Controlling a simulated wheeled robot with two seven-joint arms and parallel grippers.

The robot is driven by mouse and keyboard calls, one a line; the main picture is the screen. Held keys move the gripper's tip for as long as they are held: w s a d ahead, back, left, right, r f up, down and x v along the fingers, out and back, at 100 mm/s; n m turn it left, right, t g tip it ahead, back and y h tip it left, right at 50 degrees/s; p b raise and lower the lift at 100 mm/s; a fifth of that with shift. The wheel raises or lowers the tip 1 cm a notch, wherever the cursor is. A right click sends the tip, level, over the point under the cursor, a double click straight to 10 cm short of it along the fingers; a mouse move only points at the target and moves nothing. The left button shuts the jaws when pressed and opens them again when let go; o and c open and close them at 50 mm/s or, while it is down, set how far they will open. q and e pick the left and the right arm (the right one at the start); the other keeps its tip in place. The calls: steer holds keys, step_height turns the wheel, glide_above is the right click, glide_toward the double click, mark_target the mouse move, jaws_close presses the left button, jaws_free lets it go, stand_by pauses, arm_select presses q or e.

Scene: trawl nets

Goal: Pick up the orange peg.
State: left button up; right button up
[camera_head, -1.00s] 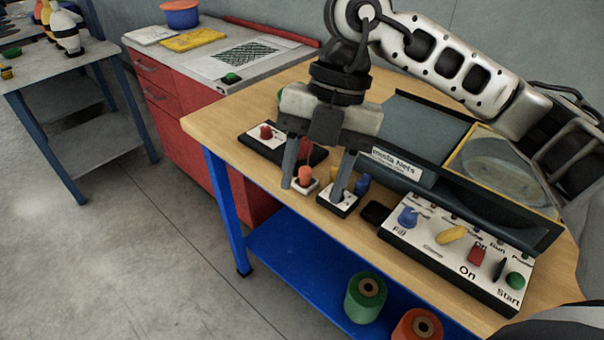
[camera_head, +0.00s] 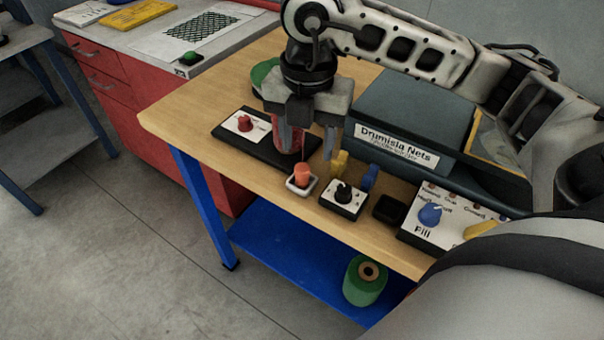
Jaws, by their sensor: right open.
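The orange peg (camera_head: 302,172) stands upright in a small white holder (camera_head: 301,187) near the front edge of the wooden workbench (camera_head: 190,112). My right gripper (camera_head: 308,148) points down, open and empty. In the picture its fingertips lie just above and beyond the peg, apart from it. One finger overlaps a red object (camera_head: 297,138) behind it, which is partly hidden. My left gripper is not in view.
A black-knob box (camera_head: 342,197), yellow peg (camera_head: 339,163), blue peg (camera_head: 370,177) and black block (camera_head: 389,209) stand close to the right. A red-knob panel (camera_head: 245,125) lies left, a control panel (camera_head: 422,232) right. The sign box (camera_head: 395,147) stands behind.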

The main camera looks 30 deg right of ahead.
mark_target(302, 167)
steer(key=shift+w+a+f+p, duration=0.15)
steer(key=shift+w+f+p, duration=0.05)
steer(key=shift+f, duration=1.3)
steer(key=shift+w+a+f+p, duration=0.1)
steer(key=shift+w+f+p, duration=0.05)
steer(key=shift+f, duration=1.3)
steer(key=c, duration=1.1)
